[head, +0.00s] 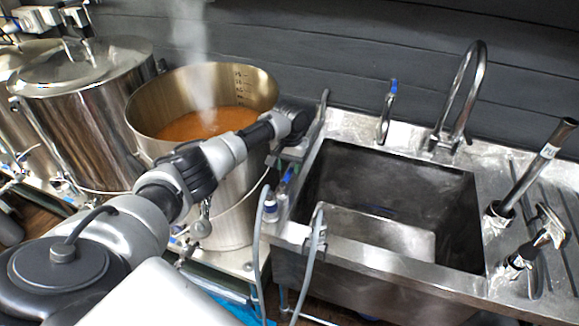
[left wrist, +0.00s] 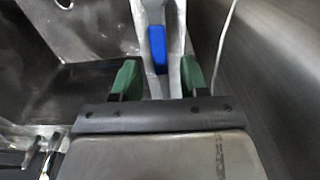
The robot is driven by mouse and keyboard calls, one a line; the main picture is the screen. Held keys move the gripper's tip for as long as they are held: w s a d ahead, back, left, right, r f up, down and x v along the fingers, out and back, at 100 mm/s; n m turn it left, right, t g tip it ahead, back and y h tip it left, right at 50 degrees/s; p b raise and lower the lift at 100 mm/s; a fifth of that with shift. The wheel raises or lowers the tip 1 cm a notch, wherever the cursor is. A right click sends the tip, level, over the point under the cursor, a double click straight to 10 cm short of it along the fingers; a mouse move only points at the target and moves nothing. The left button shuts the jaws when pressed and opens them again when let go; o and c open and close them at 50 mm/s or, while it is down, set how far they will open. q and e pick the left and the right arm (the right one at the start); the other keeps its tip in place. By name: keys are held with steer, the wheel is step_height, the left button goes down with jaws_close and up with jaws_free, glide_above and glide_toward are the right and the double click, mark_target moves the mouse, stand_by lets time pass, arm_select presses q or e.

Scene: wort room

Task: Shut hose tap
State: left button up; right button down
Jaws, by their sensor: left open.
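The hose tap's blue handle (left wrist: 157,48) shows in the left wrist view on a pale metal body, straight ahead of my left gripper (left wrist: 160,80). Its two green-padded fingers are open, one on each side of the handle's line, with a gap to both; I cannot tell whether the tips reach it. In the head view my left gripper (head: 286,160) points down between the pot and the sink, with a blue piece of the tap (head: 284,186) just under it. The gripper and wrist partly hide the tap.
A steaming pot (head: 228,215) of orange-brown liquid stands close left of the tap. The sink basin (head: 392,185) is to its right. Grey hoses (head: 258,240) hang at the front. Another blue-marked tap (head: 388,105) and a curved faucet (head: 465,85) stand behind the sink.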

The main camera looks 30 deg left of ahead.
arm_select(q)
steer(key=shift+f, duration=0.75)
jaws_close()
